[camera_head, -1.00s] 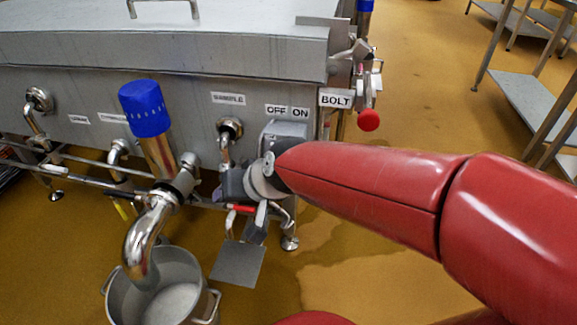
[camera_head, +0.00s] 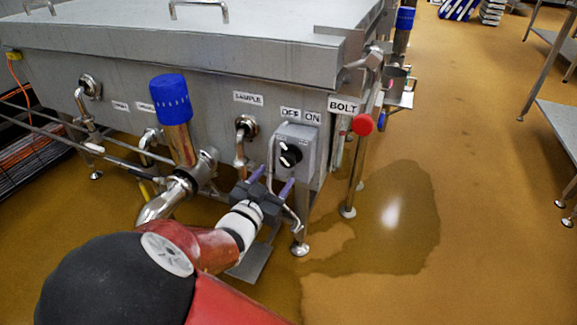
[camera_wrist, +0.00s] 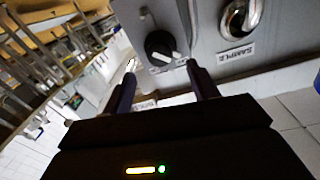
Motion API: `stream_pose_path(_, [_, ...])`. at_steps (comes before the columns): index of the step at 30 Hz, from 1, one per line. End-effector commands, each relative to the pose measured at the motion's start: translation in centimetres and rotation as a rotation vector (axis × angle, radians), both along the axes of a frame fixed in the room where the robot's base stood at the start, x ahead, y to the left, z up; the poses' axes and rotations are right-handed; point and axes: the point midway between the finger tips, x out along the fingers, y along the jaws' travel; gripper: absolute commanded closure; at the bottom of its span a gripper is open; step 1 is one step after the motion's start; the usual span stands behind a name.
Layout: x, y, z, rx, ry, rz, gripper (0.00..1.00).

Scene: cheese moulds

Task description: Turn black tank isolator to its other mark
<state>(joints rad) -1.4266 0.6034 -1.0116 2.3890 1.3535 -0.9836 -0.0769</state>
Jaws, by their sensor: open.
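The black isolator knob (camera_head: 290,155) sits on a grey box (camera_head: 307,140) on the tank front, under the OFF and ON labels (camera_head: 301,115). The knob has a white pointer mark. In the wrist view the knob (camera_wrist: 159,46) lies just beyond and between the fingertips. My gripper (camera_head: 270,180) is open and empty, below and in front of the knob, apart from it. The gripper also shows in the wrist view (camera_wrist: 160,75), its two dark fingers spread. Which label the pointer faces is hard to tell.
A blue-capped valve (camera_head: 172,97) stands left of my arm. A sample tap (camera_head: 244,130) is just left of the box. The wet floor (camera_head: 400,220) at right is clear.

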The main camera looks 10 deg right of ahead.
Motion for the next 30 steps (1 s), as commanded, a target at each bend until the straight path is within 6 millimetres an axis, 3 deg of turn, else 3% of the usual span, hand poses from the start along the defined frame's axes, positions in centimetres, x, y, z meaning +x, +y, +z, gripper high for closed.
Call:
stream_pose_path(12, [4.7,-3.9,-0.2,0.003,0.002,-0.002,0.41])
stream_pose_path(23, [5.3,-4.3,-0.1,0.003,0.004,0.002,0.41])
stream_pose_path(30, [5.3,-4.2,-0.1,0.004,0.005,0.002,0.71])
